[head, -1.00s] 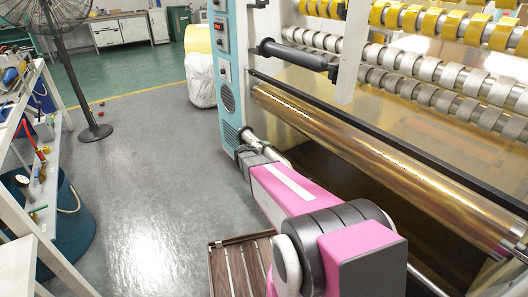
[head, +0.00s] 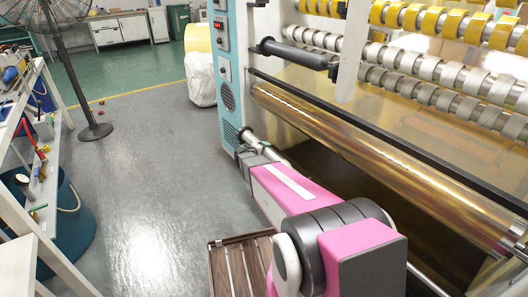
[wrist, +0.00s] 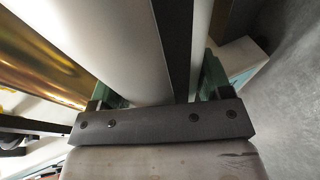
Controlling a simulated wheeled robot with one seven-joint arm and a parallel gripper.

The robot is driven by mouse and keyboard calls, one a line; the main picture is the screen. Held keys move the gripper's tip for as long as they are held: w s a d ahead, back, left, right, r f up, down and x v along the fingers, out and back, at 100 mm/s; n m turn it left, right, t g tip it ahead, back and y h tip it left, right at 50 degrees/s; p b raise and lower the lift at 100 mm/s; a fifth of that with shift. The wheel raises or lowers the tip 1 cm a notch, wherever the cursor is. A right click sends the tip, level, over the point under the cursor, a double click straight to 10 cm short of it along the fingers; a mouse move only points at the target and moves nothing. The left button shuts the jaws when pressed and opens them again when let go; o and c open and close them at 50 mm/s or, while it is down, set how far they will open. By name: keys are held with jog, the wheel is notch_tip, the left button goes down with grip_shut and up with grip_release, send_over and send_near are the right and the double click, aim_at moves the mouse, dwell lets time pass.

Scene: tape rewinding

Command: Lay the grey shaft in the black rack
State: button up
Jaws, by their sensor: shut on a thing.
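The grey shaft (head: 252,140) is a long, pale metal bar low in front of the slitting machine in the head view. My gripper (head: 247,158) is at its far part, shut on it. A grey bar (head: 428,281) also shows at lower right; my arm hides whether it is the same piece. In the wrist view the shaft (wrist: 120,45) is a wide pale cylinder between the green fingers of my gripper (wrist: 160,88). A dark brown slatted frame (head: 226,270) at the bottom of the head view may be the black rack; it is cut off.
The machine's teal column (head: 226,75) stands just beyond my gripper, and its gold film roll (head: 370,155) runs along the right. The grey floor (head: 150,170) between is clear.

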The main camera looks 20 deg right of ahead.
jog(key=shift+f, duration=0.5)
dwell(0.3)
jog(key=o, duration=1.3)
jog(key=shift+o, duration=0.2)
jog(key=shift+f, duration=0.15)
jog(key=v, duration=1.1)
jog(key=shift+w, duration=0.1)
